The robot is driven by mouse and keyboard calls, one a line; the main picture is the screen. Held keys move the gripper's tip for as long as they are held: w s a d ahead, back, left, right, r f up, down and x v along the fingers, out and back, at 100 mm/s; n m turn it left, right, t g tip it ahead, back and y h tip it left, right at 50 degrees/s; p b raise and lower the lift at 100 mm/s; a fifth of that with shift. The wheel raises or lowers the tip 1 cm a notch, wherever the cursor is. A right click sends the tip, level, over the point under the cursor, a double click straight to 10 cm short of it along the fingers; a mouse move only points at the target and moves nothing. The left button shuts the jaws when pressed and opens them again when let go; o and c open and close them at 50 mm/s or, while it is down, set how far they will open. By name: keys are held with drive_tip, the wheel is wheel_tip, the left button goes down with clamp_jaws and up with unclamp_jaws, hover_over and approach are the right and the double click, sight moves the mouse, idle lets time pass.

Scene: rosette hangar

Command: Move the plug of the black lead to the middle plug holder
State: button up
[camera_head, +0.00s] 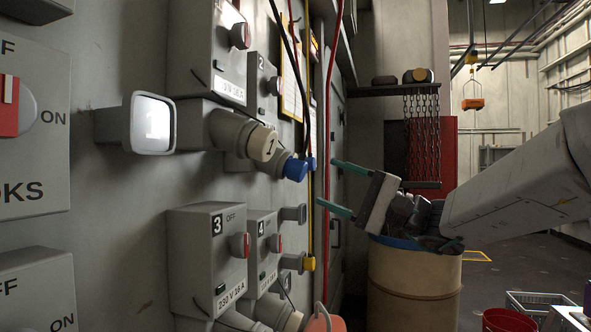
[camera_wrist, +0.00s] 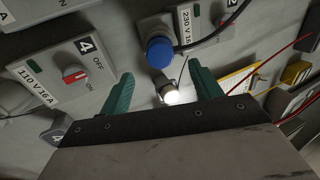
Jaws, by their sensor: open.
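A blue plug (camera_head: 294,168) sits at the end of the angled socket under box 2. The black lead (camera_head: 297,80) hangs from above and comes down to its blue end. In the wrist view the blue plug (camera_wrist: 160,52) has the black lead leaving its side. A short grey holder (camera_head: 293,213) sticks out below it on the panel and looks empty. A similar stub with a bright end (camera_wrist: 171,93) shows between my fingers in the wrist view. My gripper (camera_head: 327,186) is open and empty, to the right of the blue plug and apart from it.
A yellow plug (camera_head: 309,264) sits in a lower holder. A beige cap marked 1 (camera_head: 262,144) and a lit square-ended stub (camera_head: 152,124) project from the panel. Red and yellow leads hang close by. A drum (camera_head: 413,290) stands under my arm, with open floor behind it.

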sight(304, 173)
drive_tip(key=x, duration=0.7)
drive_tip(key=shift+a, duration=0.2)
drive_tip(key=shift+r, duration=0.1)
idle(0.7)
drive_tip(key=c, duration=1.3)
drive_tip(key=shift+v, duration=3.05)
